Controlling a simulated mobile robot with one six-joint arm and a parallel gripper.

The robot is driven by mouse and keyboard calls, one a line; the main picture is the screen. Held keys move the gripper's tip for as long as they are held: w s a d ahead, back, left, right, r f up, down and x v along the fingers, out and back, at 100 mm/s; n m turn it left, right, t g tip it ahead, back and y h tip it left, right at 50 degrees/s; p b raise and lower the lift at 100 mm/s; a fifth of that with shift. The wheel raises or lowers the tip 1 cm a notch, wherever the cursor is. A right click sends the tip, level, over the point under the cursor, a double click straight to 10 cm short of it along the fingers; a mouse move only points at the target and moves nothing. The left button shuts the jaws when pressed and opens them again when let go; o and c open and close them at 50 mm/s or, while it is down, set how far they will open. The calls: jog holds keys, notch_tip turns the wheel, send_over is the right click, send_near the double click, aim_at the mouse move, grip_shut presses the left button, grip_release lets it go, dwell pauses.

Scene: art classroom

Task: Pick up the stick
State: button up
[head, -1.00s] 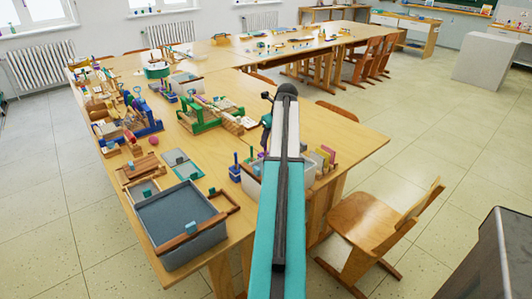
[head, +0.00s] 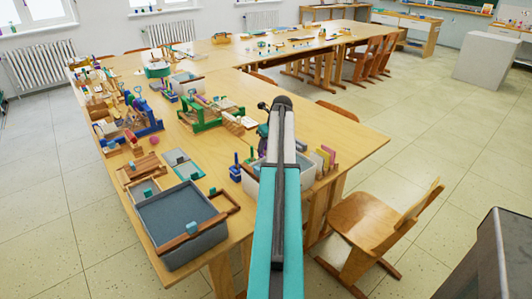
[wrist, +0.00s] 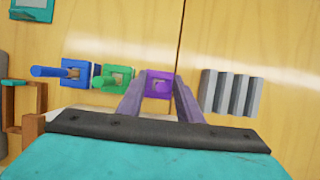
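In the wrist view, three small coloured blocks with upright sticks stand in a row on the table. They are a blue stick (wrist: 50,71), a green stick (wrist: 106,80) and a purple stick (wrist: 160,85). My gripper (wrist: 159,82) is above the purple one, its two fingers apart on either side of it. I cannot tell whether the fingers touch it. In the head view the blue stick (head: 237,159) shows left of my arm, which hides the others and most of my gripper.
A grey ridged block (wrist: 230,93) lies right of the purple stick. In the head view, a grey-blue tray (head: 180,213) with wooden handles is at the table's front left. A pale bin (head: 300,178) stands beside my arm.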

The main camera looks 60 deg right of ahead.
grip_shut()
jog(key=shift+r, duration=0.2)
dwell(0.3)
notch_tip(320, 180, up, 10)
jog(key=shift+f+b, duration=0.15)
jog(key=shift+b, duration=0.25)
dwell(0.8)
